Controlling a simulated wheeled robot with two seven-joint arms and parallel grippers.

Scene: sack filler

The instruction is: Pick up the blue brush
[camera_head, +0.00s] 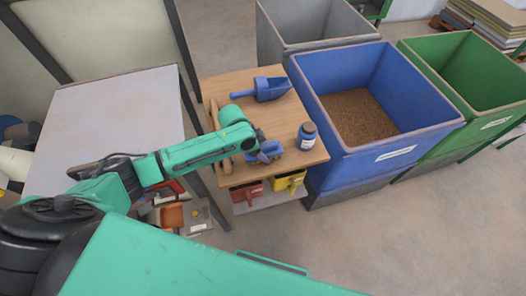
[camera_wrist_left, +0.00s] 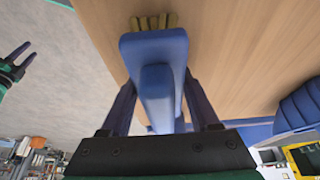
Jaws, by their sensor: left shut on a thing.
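The blue brush (camera_head: 268,153) is at the front part of the small wooden table, partly hidden by my left gripper (camera_head: 263,143). In the left wrist view the brush (camera_wrist_left: 157,75) fills the middle, its tan bristles at the top against the wood. My left gripper (camera_wrist_left: 158,105) is shut on it, with one dark finger on each side. I cannot tell whether the bristles touch the tabletop. My right gripper (camera_wrist_left: 14,66) shows at the left edge of the left wrist view, its fingers spread and empty.
The wooden table (camera_head: 285,115) also holds a blue scoop (camera_head: 262,89) and a blue jar (camera_head: 307,135). A red bin (camera_head: 247,193) and a yellow bin (camera_head: 290,183) are below. A blue crate (camera_head: 330,130) with brown grain stands close on the right, a green crate (camera_head: 425,60) beyond.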

